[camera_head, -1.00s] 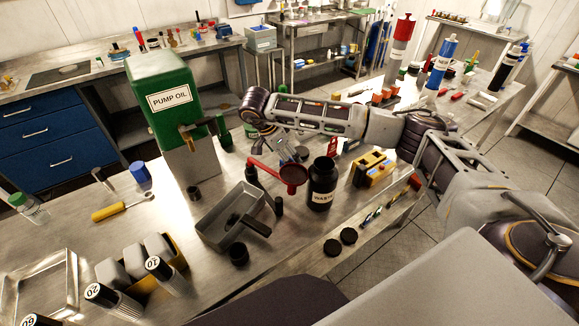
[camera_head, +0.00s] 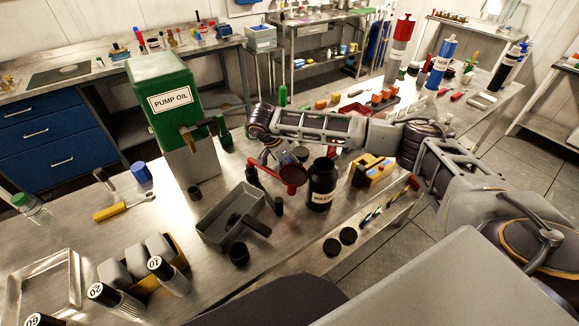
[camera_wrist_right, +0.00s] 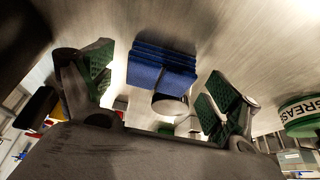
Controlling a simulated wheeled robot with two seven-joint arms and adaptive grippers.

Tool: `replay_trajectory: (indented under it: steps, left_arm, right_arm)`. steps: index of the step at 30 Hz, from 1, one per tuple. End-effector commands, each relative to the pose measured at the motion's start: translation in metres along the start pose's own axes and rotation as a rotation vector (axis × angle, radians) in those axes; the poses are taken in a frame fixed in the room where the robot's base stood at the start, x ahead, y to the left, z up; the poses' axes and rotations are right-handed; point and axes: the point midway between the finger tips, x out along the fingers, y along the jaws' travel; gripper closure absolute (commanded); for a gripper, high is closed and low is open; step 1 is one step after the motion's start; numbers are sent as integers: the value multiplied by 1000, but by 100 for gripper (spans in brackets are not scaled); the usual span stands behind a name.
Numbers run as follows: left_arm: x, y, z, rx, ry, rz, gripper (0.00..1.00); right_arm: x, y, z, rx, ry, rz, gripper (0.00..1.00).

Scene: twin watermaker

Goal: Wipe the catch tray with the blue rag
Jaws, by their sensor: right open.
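A grey tray (camera_head: 212,226) with a dark piece lying across it stands on the bench in front of the green pump oil can (camera_head: 167,95); it looks like the catch tray. My right gripper (camera_head: 268,155) is low over the bench right of the can, partly hidden by its own arm. In the right wrist view its green-padded fingers (camera_wrist_right: 160,62) are open, one on each side of the folded blue rag (camera_wrist_right: 162,74), with gaps between. I cannot make out the rag in the head view. My left gripper is not in view.
A grease can (camera_wrist_right: 300,118) is at the right in the wrist view. A shiny metal tray (camera_head: 72,262) and several bottles are at left.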

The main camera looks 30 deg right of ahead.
Motion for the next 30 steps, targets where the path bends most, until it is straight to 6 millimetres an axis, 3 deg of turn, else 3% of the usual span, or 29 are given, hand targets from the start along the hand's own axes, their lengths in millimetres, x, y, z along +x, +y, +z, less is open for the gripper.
replay_trajectory:
  steps: [14,25,30]
  left_arm:
    - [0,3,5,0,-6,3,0]
    - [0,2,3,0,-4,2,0]
    - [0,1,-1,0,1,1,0]
  right_arm:
    - [6,2,-1,2,6,7,11]
    - [6,2,-1,1,6,8,58]
    - [6,2,-1,1,6,8,60]
